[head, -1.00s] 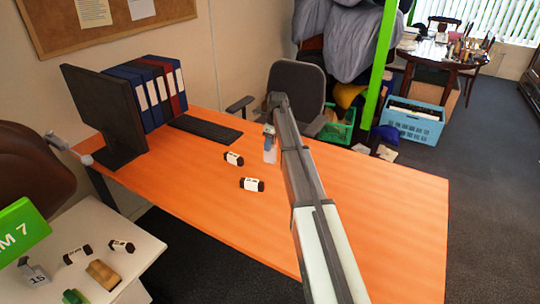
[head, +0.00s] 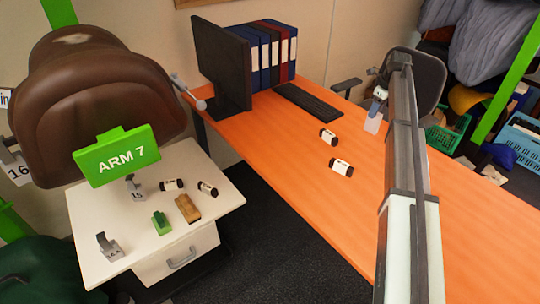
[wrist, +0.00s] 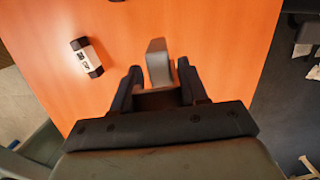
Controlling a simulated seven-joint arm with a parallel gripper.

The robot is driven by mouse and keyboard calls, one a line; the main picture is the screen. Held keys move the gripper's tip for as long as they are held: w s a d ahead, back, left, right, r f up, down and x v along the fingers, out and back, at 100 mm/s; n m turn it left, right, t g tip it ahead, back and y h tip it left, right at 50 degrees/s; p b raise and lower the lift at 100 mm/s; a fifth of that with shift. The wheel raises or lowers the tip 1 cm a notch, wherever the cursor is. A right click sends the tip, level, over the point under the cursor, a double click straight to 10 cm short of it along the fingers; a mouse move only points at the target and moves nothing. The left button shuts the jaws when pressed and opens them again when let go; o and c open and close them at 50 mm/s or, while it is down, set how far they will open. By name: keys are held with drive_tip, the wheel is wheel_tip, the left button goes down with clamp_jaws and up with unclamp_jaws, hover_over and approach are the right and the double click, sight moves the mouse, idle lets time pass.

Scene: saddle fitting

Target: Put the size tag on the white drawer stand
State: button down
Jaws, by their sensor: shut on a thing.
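My gripper (head: 380,92) is over the far side of the orange desk in the head view. It is shut on a size tag (head: 374,121), a grey clip with a pale plate hanging down. The tag's grey clip (wrist: 158,62) stands between the two dark fingers in the wrist view; its number cannot be read. The white drawer stand (head: 90,215) is at the left of the head view, well apart from my gripper. On its top are a tag marked 15 (head: 135,188) and another grey tag (head: 109,246) at the front left corner.
The stand also holds a green ARM 7 sign (head: 117,156), dark bottles (head: 172,185), a tan block (head: 187,208) and a green block (head: 161,222). The orange desk (head: 290,170) bears two bottles, a monitor (head: 220,65), binders and a keyboard. A brown saddle (head: 100,85) hangs behind the stand.

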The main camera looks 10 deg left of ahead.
drive_tip(key=s+a+f+n+g, duration=0.1)
drive_tip(key=s+a+f+n, duration=0.3)
drive_tip(key=a, duration=1.2)
drive_tip(key=s+a+f+n, duration=0.25)
drive_tip(key=a+n, duration=0.35)
drive_tip(key=a, duration=1)
drive_tip(key=s+a+f+n+g, duration=0.15)
drive_tip(key=s+a+n, duration=0.3)
drive_tip(key=a, duration=1.05)
drive_tip(key=s+a+f+n, duration=0.2)
drive_tip(key=s+a+n, duration=0.2)
drive_tip(key=s+a, duration=0.85)
drive_tip(key=s+a+f+n+h, duration=0.1)
drive_tip(key=s+a+f+n, duration=0.25)
drive_tip(key=s+a, duration=0.9)
drive_tip(key=s+a+f+n, duration=0.2)
drive_tip(key=s+a+n, duration=0.2)
drive_tip(key=s+a, duration=0.85)
wheel_tip(320, 180, down, 9)
drive_tip(key=shift+s+d, duration=0.3)
drive_tip(key=shift+d, duration=0.15)
drive_tip(key=shift+f+g, duration=0.15)
drive_tip(key=shift+g, duration=0.1)
drive_tip(key=c, duration=0.6)
unclamp_jaws()
